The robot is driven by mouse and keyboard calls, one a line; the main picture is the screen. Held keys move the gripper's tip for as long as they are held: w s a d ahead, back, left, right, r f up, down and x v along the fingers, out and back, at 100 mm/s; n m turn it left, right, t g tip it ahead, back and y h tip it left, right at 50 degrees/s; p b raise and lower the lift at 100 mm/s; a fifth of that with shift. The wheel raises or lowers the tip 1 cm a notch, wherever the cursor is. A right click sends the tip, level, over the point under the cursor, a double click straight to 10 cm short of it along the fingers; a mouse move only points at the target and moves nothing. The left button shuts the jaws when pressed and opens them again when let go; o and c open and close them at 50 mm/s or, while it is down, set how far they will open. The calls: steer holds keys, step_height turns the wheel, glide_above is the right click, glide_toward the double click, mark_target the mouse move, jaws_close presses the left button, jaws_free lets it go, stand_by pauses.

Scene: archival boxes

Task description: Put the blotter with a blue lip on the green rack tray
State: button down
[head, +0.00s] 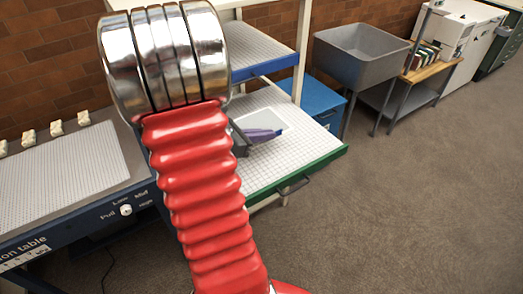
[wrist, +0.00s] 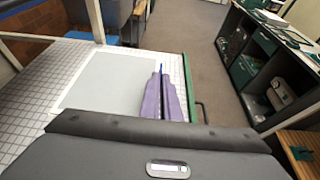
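The blotter, a pale grey sheet (wrist: 105,80), is over the white gridded green rack tray (wrist: 42,75), near its green edge. I cannot tell whether it rests on the tray or hangs just above it. A sliver of its blue lip (wrist: 160,69) shows between the purple fingertips of my gripper (wrist: 161,85), which look closed on it. In the head view the blotter (head: 262,118) and my gripper (head: 266,134) are over the green-edged tray (head: 298,153), partly hidden by my arm.
A blue-edged shelf (head: 262,66) sits above the tray. A suction table (head: 60,165) with a perforated top stands at left. A grey sink (head: 358,55) and a wooden side table (head: 434,68) are behind right. The carpet at right is clear.

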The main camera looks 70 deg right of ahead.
glide_above(265, 164)
steer(key=shift+f, duration=2.9)
steer(key=shift+f, duration=2.05)
steer(key=shift+f, duration=0.1)
steer(key=c, duration=2)
jaws_free()
steer(key=v, duration=1.2)
